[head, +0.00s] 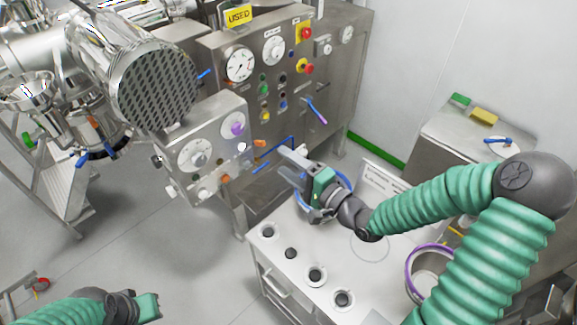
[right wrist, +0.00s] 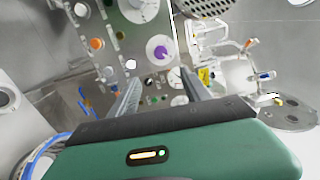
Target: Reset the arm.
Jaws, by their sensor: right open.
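My right arm, in a green sleeve, comes in from the right of the head view. Its gripper (head: 292,168) is held over the back end of the white-topped cart, near the steel control panel. In the right wrist view the two grey fingers (right wrist: 158,92) stand apart with nothing between them. My left arm shows only at the bottom left of the head view. Its green gripper body (head: 147,306) is cut off near the frame edge, and its fingers cannot be made out.
The white-topped cart (head: 325,252) has several dark round holes. A purple-rimmed steel vessel (head: 410,272) is at its right. The control panel (head: 230,105) has gauges, red buttons and levers. A perforated steel drum (head: 152,85) hangs at upper left.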

